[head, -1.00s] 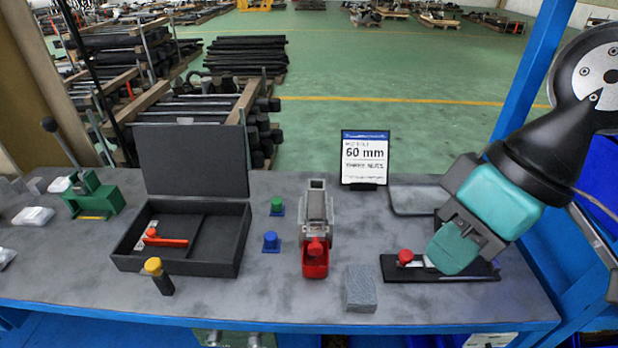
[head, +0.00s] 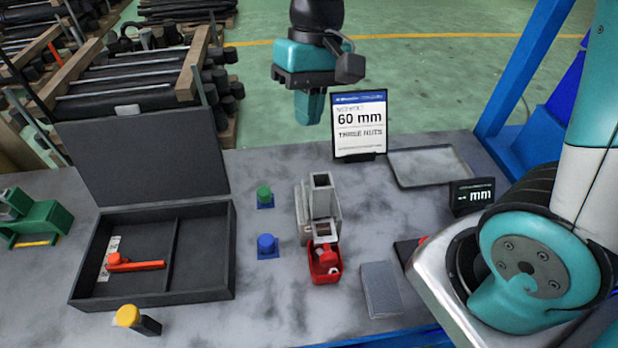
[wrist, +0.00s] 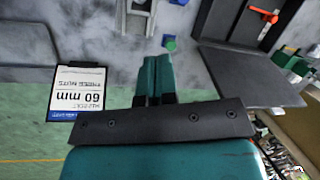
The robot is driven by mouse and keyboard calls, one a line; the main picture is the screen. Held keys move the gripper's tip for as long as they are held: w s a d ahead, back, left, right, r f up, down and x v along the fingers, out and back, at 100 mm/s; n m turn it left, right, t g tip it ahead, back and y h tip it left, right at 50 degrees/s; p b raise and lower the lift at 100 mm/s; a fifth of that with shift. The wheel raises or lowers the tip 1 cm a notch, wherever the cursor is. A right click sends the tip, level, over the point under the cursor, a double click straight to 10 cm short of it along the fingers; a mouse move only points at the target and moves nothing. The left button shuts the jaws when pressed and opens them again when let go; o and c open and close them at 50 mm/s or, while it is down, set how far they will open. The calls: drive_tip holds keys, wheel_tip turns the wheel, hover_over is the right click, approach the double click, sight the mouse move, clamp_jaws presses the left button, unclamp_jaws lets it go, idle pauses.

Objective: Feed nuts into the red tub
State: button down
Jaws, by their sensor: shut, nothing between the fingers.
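The red tub (head: 326,278) sits at the front foot of a grey upright feeder (head: 304,226) in the head view. A red part (head: 328,257) stands at the feeder's foot, over the tub. A small pale spot shows inside the tub, but I cannot tell whether it is a nut. My gripper (head: 309,121) is shut and empty, raised behind the bench near the sign, well apart from the feeder. Its closed fingers also show in the wrist view (wrist: 155,72). A sign (head: 360,142) reads 60 mm, three nuts.
An open black case (head: 192,297) holds an orange-red tool (head: 135,265). Green (head: 264,196) and blue (head: 267,244) knobs stand left of the feeder. A grey block (head: 380,290), an empty tray (head: 432,166) and a display reading "-- mm" (head: 472,196) lie right.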

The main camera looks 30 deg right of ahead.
drive_tip(key=w+d+f+m+g+h, duration=0.1)
drive_tip(key=w+d+f+m+g, duration=0.1)
drive_tip(key=w+d+f+m, duration=0.35)
drive_tip(key=shift+n, duration=0.45)
drive_tip(key=p+x, duration=0.1)
drive_tip(key=x, duration=0.3)
drive_tip(key=a+p+x, duration=0.1)
drive_tip(key=x, duration=0.3)
drive_tip(key=a+x, duration=0.1)
drive_tip(key=x, duration=0.3)
drive_tip(key=shift+a+r+p, duration=0.15)
drive_tip(key=shift+r+p, duration=0.05)
drive_tip(key=shift+p, duration=0.2)
drive_tip(key=shift+s+a+f, duration=0.2)
drive_tip(key=shift+s+a, duration=0.05)
drive_tip(key=shift+s, duration=0.4)
